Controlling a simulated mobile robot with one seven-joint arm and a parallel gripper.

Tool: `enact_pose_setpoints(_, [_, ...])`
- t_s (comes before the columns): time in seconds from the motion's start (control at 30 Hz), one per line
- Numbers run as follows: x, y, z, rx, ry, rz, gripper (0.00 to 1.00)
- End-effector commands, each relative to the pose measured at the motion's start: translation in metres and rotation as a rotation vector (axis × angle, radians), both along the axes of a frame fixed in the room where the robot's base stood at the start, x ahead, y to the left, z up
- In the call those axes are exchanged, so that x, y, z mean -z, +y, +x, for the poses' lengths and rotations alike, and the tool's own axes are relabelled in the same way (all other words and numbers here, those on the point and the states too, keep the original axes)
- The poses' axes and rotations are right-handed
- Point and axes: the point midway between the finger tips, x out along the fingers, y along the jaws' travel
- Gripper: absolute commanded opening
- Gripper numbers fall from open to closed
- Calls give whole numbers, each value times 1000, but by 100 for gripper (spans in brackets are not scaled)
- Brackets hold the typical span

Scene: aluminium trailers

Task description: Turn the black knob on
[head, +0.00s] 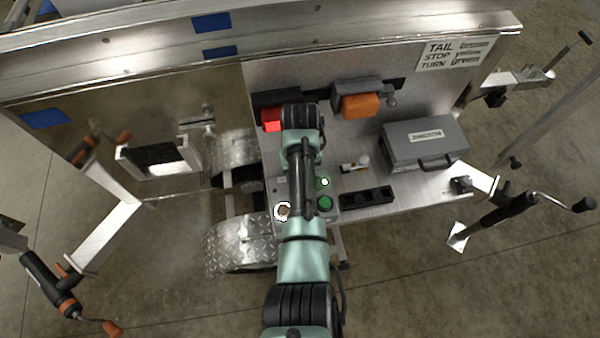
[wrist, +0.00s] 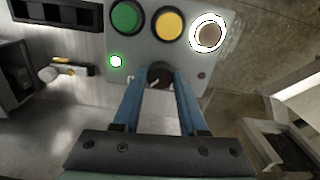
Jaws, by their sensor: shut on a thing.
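The black knob (wrist: 159,74) is on a grey control panel (wrist: 222,62) in the wrist view, below a green button (wrist: 126,17) and a yellow button (wrist: 167,24). A pale mark shows on the knob, slanting; its exact setting is too small to read. My gripper (wrist: 160,81) has its two blue fingers on either side of the knob and is shut on it. A small green light (wrist: 116,61) and a white ring (wrist: 207,33) are lit on the panel. In the head view my arm hides the knob and gripper; the green button (head: 325,203) shows beside it.
A grey case (head: 424,143) and a black tray (head: 367,197) lie on the metal deck to the right of my arm. Red (head: 272,118) and orange (head: 361,105) items stand at the upright panel. A tread-plate fender (head: 238,246) is to the left.

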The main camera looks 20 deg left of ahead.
Motion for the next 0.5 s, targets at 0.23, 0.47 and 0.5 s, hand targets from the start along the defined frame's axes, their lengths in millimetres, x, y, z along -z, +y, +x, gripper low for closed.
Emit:
enact_pose_setpoints(0.23, [-1, 0, 0, 81, 0, 0, 0])
enact_pose_setpoints(0.47, [0, 0, 0, 104, 0, 0, 0])
enact_pose_setpoints(0.5, [0, 0, 0, 105, 0, 0, 0])
